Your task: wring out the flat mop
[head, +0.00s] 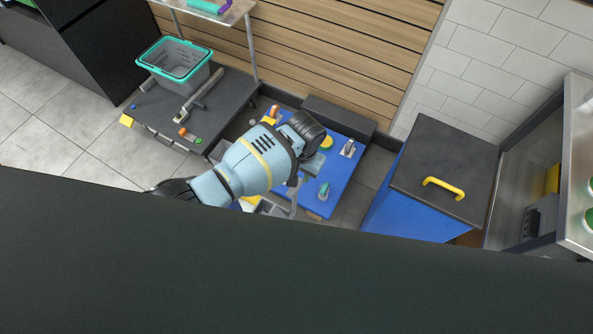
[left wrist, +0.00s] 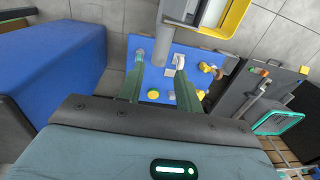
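I cannot make out a flat mop clearly. A grey bucket with a teal rim (head: 178,62) stands on a dark low platform (head: 172,110). A long grey bar (head: 203,94) lies beside it; it also shows in the left wrist view (left wrist: 253,97). The bucket shows at the right there (left wrist: 280,122). My left gripper (head: 313,165) hangs above a blue board (head: 342,170), apart from the bucket. My right gripper is not in view.
Small fixtures and yellow pieces sit on the blue board. A blue cabinet with a dark top and yellow handle (head: 444,187) stands to the right. A dark edge (head: 250,260) fills the front. A slatted wall (head: 320,50) closes the back. Open tiled floor (head: 50,130) lies left.

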